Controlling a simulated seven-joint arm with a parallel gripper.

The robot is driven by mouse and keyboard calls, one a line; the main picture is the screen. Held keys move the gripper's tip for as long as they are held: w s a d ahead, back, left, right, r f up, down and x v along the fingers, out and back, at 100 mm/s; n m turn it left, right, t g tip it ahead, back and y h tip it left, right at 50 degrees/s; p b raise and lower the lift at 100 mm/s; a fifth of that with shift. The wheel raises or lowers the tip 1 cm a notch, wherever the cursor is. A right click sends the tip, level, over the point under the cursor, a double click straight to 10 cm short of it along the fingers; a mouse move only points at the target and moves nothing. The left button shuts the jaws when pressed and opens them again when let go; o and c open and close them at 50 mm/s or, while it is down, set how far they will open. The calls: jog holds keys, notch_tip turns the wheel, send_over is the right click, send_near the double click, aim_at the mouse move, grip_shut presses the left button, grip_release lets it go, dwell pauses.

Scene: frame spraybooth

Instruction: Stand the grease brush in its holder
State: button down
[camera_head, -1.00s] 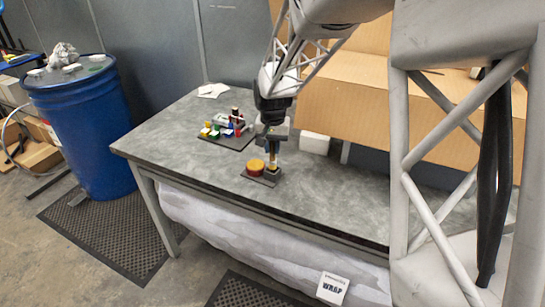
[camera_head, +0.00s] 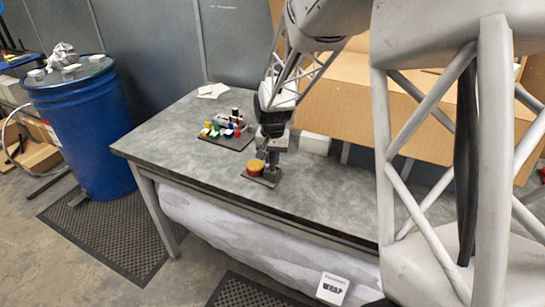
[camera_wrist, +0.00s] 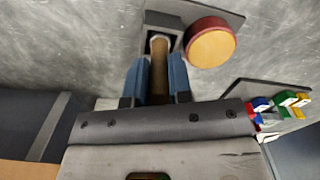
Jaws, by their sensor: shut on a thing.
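My gripper (camera_head: 270,160) is low over the near part of the table. In the wrist view its two blue fingers (camera_wrist: 158,80) are shut on the brown shaft of the grease brush (camera_wrist: 158,72). The shaft's far end overlaps the square opening of the dark holder (camera_wrist: 176,22). How deep it sits in the holder I cannot tell. The holder stands on a dark plate (camera_head: 263,181), beside a round red pot with a yellowish top (camera_head: 255,167). The pot also shows in the wrist view (camera_wrist: 211,43). In the head view my gripper mostly hides the brush.
A dark board (camera_head: 225,140) with several coloured small items lies behind and left of the plate. A white block (camera_head: 315,143) and a cardboard box (camera_head: 375,105) stand behind on the right. The grey tabletop (camera_head: 320,195) is clear right of the plate.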

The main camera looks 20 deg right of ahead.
jog(key=c, duration=1)
grip_release()
jog(key=shift+c, duration=0.2)
notch_tip(320, 180, up, 12)
jog(key=shift+r, duration=0.1)
